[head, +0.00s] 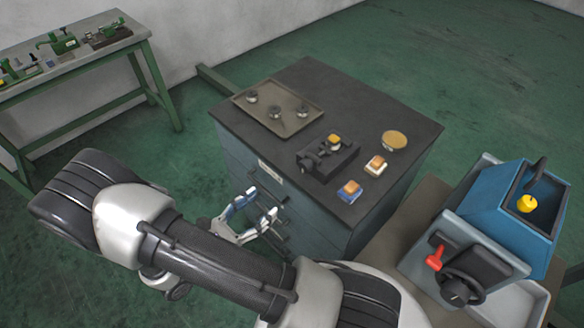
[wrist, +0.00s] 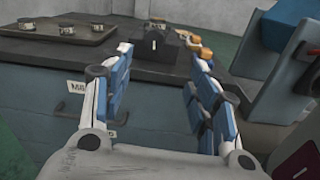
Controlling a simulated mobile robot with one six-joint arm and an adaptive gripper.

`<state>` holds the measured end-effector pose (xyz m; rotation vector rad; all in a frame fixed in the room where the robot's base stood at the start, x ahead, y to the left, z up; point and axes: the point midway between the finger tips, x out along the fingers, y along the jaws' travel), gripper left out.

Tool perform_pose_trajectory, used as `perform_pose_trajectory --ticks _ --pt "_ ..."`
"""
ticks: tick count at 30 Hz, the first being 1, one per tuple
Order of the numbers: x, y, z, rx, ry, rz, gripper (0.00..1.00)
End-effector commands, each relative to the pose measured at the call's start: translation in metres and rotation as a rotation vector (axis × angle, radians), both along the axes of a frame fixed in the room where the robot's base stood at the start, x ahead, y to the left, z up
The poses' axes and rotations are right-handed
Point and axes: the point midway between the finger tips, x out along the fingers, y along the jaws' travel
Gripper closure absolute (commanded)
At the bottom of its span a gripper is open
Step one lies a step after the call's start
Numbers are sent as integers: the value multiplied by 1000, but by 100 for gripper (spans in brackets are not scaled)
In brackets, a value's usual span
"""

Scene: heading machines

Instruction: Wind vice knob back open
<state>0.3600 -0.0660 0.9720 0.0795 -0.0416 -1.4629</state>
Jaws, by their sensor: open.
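A small black vice (head: 330,163) sits on the dark top of the cabinet, near its front edge. A yellow-orange piece (head: 335,141) is at its top; I cannot tell how firmly the jaws hold it. The dark vice knob (head: 308,161) is on the end towards my gripper. In the wrist view the knob (wrist: 154,46) faces me, with a light mark on it. My gripper (head: 258,216) is open and empty, in front of the cabinet and apart from the vice. In the wrist view its blue-padded fingers (wrist: 164,52) stand on either side of the vice in the picture.
A tray (head: 300,124) with three round parts lies at the back left of the cabinet top. Two small orange-topped blocks (head: 349,190) and a round tan disc (head: 394,140) are right of the vice. A blue machine (head: 505,225) with a black handwheel stands at the right.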

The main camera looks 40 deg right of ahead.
Motion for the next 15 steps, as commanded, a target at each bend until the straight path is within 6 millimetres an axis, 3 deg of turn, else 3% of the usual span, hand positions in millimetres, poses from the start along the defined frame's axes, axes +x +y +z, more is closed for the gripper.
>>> perform_pose_trajectory --ticks 4,8,15 --pt "3 -1 -8 -25 21 34 46" --pt "4 -15 -8 -26 23 32 46" --pt "10 -64 -9 -25 23 26 46"
